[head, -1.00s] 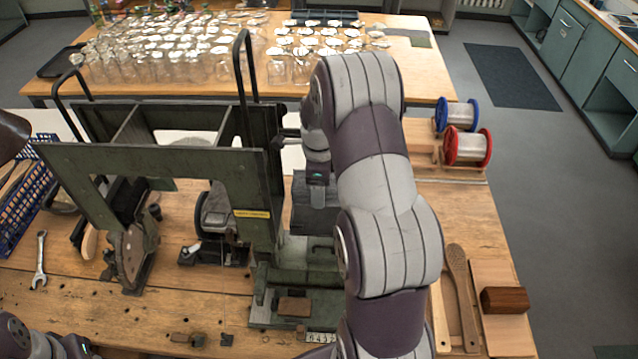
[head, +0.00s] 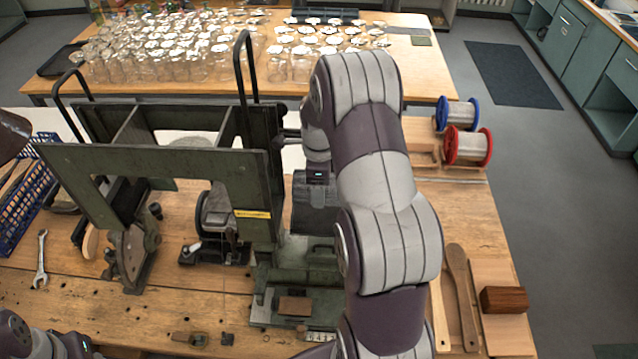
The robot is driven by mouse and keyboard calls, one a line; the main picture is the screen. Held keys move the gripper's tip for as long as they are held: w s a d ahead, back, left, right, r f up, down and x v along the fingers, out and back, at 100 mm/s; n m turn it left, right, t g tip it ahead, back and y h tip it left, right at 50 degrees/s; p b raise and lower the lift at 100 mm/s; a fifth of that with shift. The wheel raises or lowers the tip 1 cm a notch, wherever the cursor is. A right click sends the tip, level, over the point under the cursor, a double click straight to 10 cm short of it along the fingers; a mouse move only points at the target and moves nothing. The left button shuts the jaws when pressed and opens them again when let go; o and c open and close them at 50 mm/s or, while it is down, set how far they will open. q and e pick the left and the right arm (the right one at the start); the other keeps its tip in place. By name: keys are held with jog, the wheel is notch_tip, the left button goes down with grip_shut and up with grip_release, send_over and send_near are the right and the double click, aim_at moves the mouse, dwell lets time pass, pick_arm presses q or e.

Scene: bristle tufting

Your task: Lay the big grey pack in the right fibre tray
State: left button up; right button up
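My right arm reaches up across the middle of the head view and bends down beside the tufting machine (head: 165,172). My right gripper (head: 318,197) points down at the machine's right side. Its fingertips are not clear, so I cannot tell whether it holds anything. A dark grey, box-like surface (head: 301,216) shows just under and beside it. I cannot tell whether this is the right fibre tray or the big grey pack. My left arm shows only at the bottom left corner, with its gripper out of view.
The machine's upright frame and tall black handles (head: 246,75) stand close left of my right arm. Red (head: 468,147) and blue (head: 457,113) wire spools are at the right. A wooden block (head: 504,299), a spanner (head: 42,258) and a blue basket (head: 22,205) lie around.

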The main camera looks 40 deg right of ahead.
jog(key=shift+f, duration=0.25)
jog(key=shift+f+b, duration=0.3)
dwell(0.6)
jog(key=shift+f+b, duration=0.3)
jog(key=shift+f, duration=0.5)
dwell(0.9)
jog(key=o, duration=1.1)
jog(key=shift+r, duration=0.1)
